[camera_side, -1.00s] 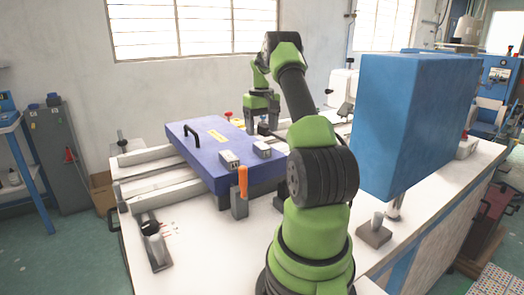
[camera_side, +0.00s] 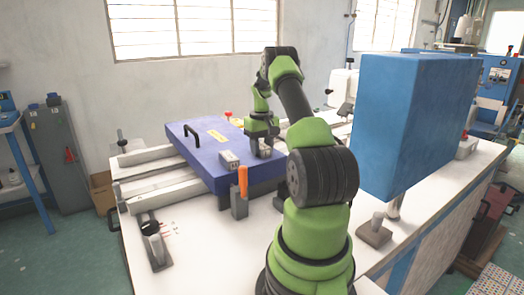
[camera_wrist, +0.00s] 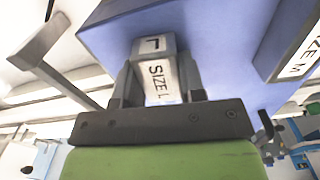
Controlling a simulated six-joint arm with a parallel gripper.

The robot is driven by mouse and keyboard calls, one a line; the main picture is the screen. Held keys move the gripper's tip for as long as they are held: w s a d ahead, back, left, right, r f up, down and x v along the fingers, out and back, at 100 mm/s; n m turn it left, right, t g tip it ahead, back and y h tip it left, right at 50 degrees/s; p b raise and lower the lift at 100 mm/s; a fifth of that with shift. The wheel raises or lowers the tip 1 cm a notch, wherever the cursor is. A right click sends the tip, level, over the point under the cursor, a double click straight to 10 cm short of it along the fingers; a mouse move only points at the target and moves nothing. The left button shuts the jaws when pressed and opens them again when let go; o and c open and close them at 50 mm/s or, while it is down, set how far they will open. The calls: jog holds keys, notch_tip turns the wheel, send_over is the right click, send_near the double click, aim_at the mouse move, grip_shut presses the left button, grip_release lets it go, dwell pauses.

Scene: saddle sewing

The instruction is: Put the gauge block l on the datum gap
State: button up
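The gauge block l (camera_wrist: 155,80), a light grey block with "L" and "SIZE L" on its faces, is between the two fingers of my gripper (camera_wrist: 160,82) in the wrist view. In the side view my gripper (camera_side: 262,146) is down at the near right part of the blue-purple plate, around this block (camera_side: 266,152), which is partly hidden by the fingers. The fingers lie close along both sides of the block; I cannot tell whether they press on it. I cannot make out the datum gap with certainty.
Another grey block (camera_side: 229,160) stands on the plate (camera_side: 205,165) to the left. A face marked "SIZE M" (camera_wrist: 298,48) shows at the right in the wrist view. A black handle (camera_side: 191,135), an orange handle (camera_side: 243,181) and a large blue box (camera_side: 405,125) are nearby.

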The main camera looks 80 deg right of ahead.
grip_shut()
jog(key=shift+r, duration=0.1)
